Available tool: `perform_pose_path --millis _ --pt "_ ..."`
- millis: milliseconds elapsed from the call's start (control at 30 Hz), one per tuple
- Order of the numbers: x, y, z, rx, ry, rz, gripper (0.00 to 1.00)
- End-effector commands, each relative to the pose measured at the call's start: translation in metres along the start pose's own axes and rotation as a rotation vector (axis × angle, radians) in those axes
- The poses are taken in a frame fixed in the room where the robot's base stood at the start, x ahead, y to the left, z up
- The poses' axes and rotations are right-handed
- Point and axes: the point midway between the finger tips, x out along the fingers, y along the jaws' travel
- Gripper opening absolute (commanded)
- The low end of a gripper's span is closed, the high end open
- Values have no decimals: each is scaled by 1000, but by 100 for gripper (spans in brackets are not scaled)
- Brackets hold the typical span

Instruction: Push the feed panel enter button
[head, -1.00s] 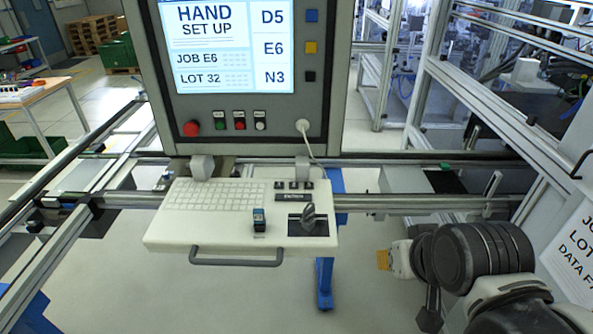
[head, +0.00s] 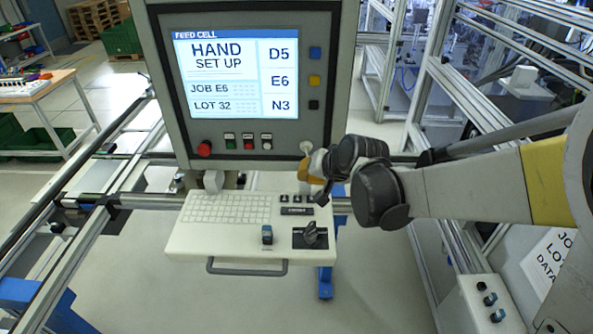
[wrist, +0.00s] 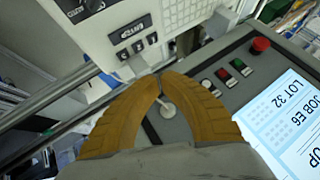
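The feed panel (head: 180,115) is a grey cabinet with a lit screen (head: 230,75) reading "HAND SET UP". Blue (head: 315,53), yellow (head: 314,80) and black (head: 314,105) buttons run down its right side beside D5, E6 and N3. Below are a red mushroom button (head: 204,149) and small green (head: 230,146), red (head: 248,145) and white (head: 267,144) buttons. My gripper (head: 314,168), with orange fingers, is at the panel's lower right, close to a white plug (head: 306,147). In the wrist view its tips (wrist: 161,80) meet, with nothing visible between them.
A white control box (head: 475,300) stands at lower right.

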Motion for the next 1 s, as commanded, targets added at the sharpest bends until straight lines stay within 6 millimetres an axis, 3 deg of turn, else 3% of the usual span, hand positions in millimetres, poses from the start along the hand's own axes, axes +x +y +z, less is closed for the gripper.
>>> perform_pose_path --millis 100,267,767,1000 --pt "31 -8 0 28 -4 -32 0" --pt "52 -13 3 49 -7 -56 0" --pt "58 -13 4 54 -8 -60 0" --pt "70 -6 13 54 -8 -60 0"
